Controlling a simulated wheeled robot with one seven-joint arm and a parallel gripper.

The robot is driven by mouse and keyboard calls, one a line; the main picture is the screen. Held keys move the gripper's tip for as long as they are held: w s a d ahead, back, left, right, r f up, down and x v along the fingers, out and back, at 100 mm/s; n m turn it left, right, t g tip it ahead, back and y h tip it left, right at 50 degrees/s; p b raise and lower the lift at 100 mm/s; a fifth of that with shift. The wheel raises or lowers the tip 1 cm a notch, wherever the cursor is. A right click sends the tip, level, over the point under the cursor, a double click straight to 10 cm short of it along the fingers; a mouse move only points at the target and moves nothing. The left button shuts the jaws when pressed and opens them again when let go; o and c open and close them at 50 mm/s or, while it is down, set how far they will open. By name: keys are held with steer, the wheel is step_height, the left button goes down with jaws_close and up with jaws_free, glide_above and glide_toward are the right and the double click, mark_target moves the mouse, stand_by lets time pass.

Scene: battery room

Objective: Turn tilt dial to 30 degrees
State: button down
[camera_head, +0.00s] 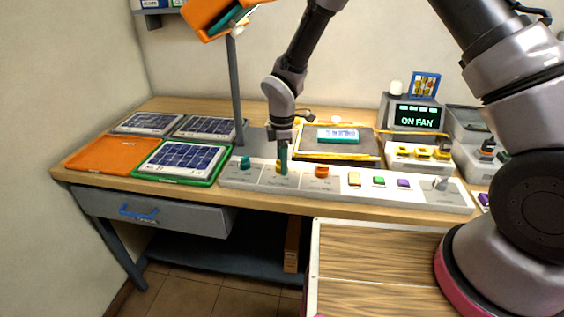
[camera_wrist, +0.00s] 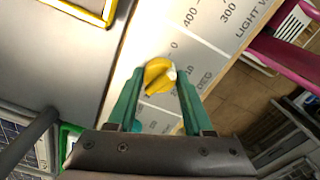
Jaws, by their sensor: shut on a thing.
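In the head view only a little of the yellow knob (camera_head: 278,166) shows. My gripper (camera_head: 283,168) points down over it, and in the wrist view its two green fingers (camera_wrist: 158,90) stand on either side of the knob, shut on it. The knob's pointer runs obliquely, and I cannot read its exact angle.
A teal knob (camera_head: 245,162) is left of the yellow one and an orange knob (camera_head: 322,172) right. Several coloured buttons and a grey lever (camera_head: 440,184) follow. A grey lamp post (camera_head: 236,95) stands close behind. Solar panels (camera_head: 180,158) lie left; a screen (camera_head: 416,117) reads "ON FAN".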

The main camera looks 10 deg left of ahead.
steer(key=m, duration=0.4)
steer(key=shift+m, duration=0.3)
steer(key=m, duration=1.4)
steer(key=shift+m, duration=0.3)
steer(key=m, duration=1.1)
steer(key=shift+m, duration=0.4)
